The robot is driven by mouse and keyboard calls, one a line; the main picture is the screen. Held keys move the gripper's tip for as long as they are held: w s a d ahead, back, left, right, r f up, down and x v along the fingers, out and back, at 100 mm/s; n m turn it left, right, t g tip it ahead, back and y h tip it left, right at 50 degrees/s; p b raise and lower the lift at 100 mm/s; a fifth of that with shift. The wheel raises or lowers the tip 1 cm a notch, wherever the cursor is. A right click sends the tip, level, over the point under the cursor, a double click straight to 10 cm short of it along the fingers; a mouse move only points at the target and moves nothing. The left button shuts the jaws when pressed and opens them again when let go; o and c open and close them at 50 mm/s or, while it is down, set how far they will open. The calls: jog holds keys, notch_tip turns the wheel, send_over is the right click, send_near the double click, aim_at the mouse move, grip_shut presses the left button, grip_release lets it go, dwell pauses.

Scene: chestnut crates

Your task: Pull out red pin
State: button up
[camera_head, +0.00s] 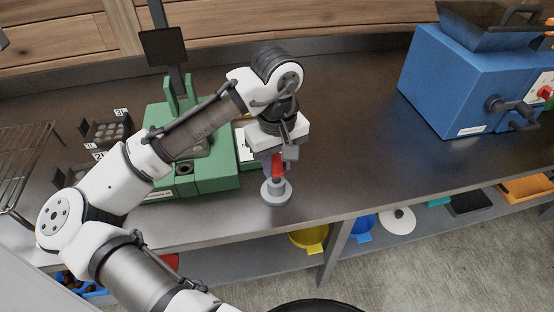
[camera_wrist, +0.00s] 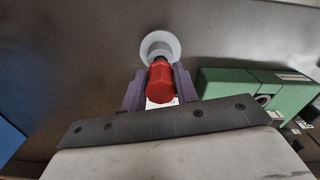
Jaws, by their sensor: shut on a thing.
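The red pin (camera_head: 277,168) stands upright at the grey round holder (camera_head: 276,193) on the dark counter. In the wrist view the red pin (camera_wrist: 160,82) is seen from above, with the holder's pale disc (camera_wrist: 160,44) beyond it. My gripper (camera_head: 272,163) points down over the holder and is shut on the red pin. Its purple fingers show on both sides of the pin in the wrist view (camera_wrist: 159,88). The pin's lower end is hidden, so I cannot tell how deep it sits in the holder.
A green machine (camera_head: 212,172) stands just left of my gripper. A blue machine (camera_head: 455,85) is at the right. Small black boxes (camera_head: 105,130) and a wire rack (camera_head: 22,165) are at the left. The counter (camera_head: 350,150) is clear between the holder and blue machine.

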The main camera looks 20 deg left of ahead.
jog(key=shift+f+b, duration=0.8)
jog(key=shift+f, duration=0.65)
jog(key=o, duration=1.1)
jog(key=shift+r, duration=0.15)
notch_tip(320, 180, up, 14)
jog(key=shift+f+p, duration=0.15)
jog(key=shift+p, duration=0.15)
